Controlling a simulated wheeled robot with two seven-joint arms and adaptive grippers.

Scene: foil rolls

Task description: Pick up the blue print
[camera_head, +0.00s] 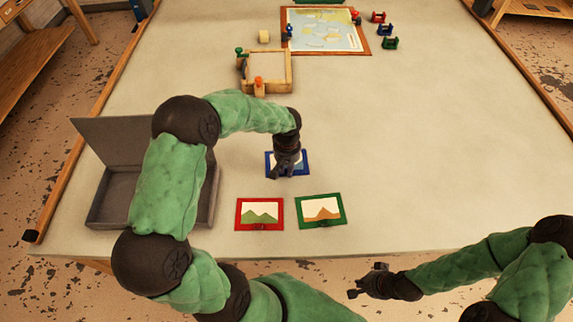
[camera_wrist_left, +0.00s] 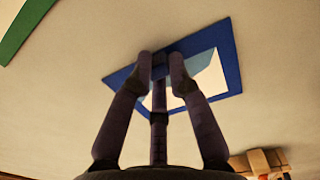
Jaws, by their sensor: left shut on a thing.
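The blue print (camera_head: 304,165), a small picture in a blue frame, is on the table behind the red and green prints. It also shows in the left wrist view (camera_wrist_left: 210,80). My left gripper (camera_head: 284,170) points down over the print's near part and hides some of it. In the left wrist view its fingertips (camera_wrist_left: 161,63) are closed on a small part at the print's edge. I cannot tell whether the print is raised off the table. My right gripper (camera_head: 359,284) is off the table's front edge, and its jaws are too small to judge.
The red print (camera_head: 259,222) and green print (camera_head: 333,218) lie in front. An open grey box (camera_head: 105,207) is at left, partly behind my left arm. A wooden tray (camera_head: 290,85) and framed map (camera_head: 345,52) lie farther back. The table's right side is clear.

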